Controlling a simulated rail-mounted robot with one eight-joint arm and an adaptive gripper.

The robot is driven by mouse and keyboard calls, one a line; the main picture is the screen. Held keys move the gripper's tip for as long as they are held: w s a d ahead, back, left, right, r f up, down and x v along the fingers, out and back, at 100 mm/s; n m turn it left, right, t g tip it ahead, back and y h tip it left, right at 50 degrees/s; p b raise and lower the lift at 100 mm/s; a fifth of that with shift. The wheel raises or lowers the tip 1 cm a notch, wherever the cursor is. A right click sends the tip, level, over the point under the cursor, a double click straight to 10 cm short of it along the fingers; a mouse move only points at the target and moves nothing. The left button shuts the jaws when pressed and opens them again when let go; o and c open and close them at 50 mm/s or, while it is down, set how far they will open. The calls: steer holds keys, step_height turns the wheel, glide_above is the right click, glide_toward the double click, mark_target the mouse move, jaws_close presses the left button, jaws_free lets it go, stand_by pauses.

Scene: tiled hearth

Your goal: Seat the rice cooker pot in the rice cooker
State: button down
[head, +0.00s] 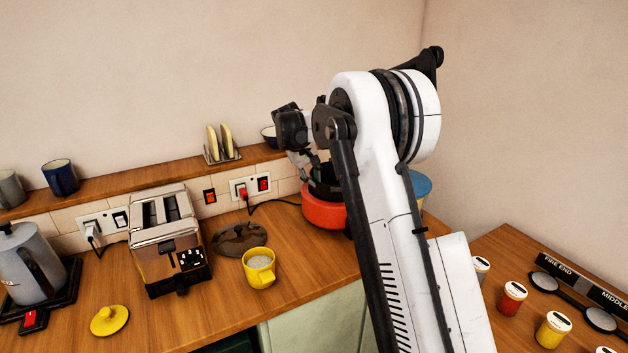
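The red rice cooker (323,214) stands on the wooden counter near the back wall, partly behind my arm. A dark pot (322,188) shows at its top opening; I cannot tell whether it is fully seated or held a little above. My gripper (309,172) points down at the pot's rim on its left side. Its fingertips are small and partly hidden, so I cannot tell whether they are closed on the rim. My arm hides the right side of the cooker and pot.
A dark lid (241,239) and a yellow mug (259,268) are left of the cooker. A toaster (168,240), a kettle (30,265) and a yellow lid (110,320) are further left. A shelf (110,185) holds cups and a toast rack (221,150). Jars (512,298) stand at right.

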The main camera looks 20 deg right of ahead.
steer(key=shift+f+b, duration=0.9)
steer(key=shift+f, duration=0.55)
stand_by(0.4)
steer(key=c, duration=1.8)
jaws_free()
steer(key=shift+c, duration=0.2)
steer(key=v, duration=1.2)
